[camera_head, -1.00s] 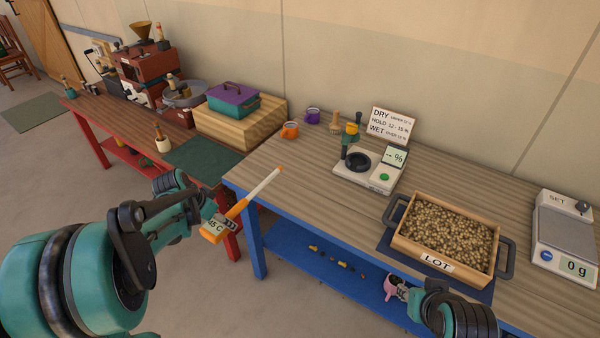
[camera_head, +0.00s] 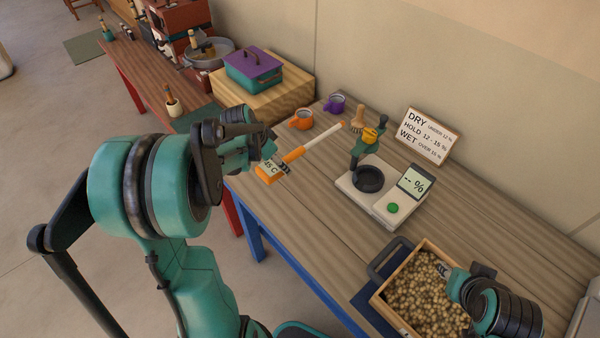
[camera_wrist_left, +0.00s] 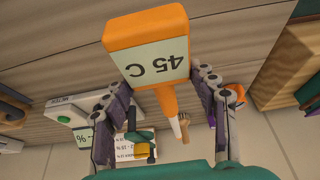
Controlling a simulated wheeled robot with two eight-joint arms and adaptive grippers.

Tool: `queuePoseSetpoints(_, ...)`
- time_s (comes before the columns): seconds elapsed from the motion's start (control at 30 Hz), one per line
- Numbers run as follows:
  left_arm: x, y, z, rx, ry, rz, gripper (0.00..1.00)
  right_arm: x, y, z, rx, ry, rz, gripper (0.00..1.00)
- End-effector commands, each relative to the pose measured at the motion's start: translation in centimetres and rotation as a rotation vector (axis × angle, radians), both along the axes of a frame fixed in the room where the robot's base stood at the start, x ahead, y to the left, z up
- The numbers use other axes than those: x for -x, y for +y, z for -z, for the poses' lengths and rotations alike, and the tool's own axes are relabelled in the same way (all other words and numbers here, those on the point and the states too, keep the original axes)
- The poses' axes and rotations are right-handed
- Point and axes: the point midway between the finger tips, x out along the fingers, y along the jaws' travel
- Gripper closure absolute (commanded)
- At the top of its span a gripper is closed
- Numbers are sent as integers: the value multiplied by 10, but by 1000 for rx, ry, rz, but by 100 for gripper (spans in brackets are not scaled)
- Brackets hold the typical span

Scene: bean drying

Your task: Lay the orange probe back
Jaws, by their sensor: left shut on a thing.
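The orange probe (camera_head: 295,154) has a boxy orange handle with a display and a pale shaft. My left gripper (camera_head: 284,168) is shut on its handle and holds it over the left end of the blue-legged table. The shaft points up and right in the head view. In the left wrist view the probe's display (camera_wrist_left: 152,62) reads 45 C, between the fingers of the left gripper (camera_wrist_left: 155,95). My right gripper (camera_head: 450,274) is over the right part of the bean tray (camera_head: 402,270); its finger state is unclear.
The moisture meter (camera_head: 380,200) and a sign (camera_head: 428,136) are right of the probe. A wooden block (camera_head: 285,97) bears a teal box with a purple lid (camera_head: 253,68).

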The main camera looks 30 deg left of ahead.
Motion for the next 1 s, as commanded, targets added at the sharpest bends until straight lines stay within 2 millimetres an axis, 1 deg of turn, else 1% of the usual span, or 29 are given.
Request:
queuePoseSetpoints(0.07,0,0,10,0,0,0,76,0,0,5,0,0,0,69)
queuePoseSetpoints(0.2,0,0,40,0,0,0,76,0,0,16,0,0,0,69)
queuePoseSetpoints(0.3,0,0,55,0,0,0,76,0,0,21,0,0,0,69)
queuePoseSetpoints(0.47,0,0,67,0,0,0,76,0,0,24,0,0,0,69)
queuePoseSetpoints(0.7,0,0,99,0,0,0,76,0,0,36,0,0,0,69)
queuePoseSetpoints(1.0,0,0,100,0,0,0,76,0,0,36,0,0,0,69)
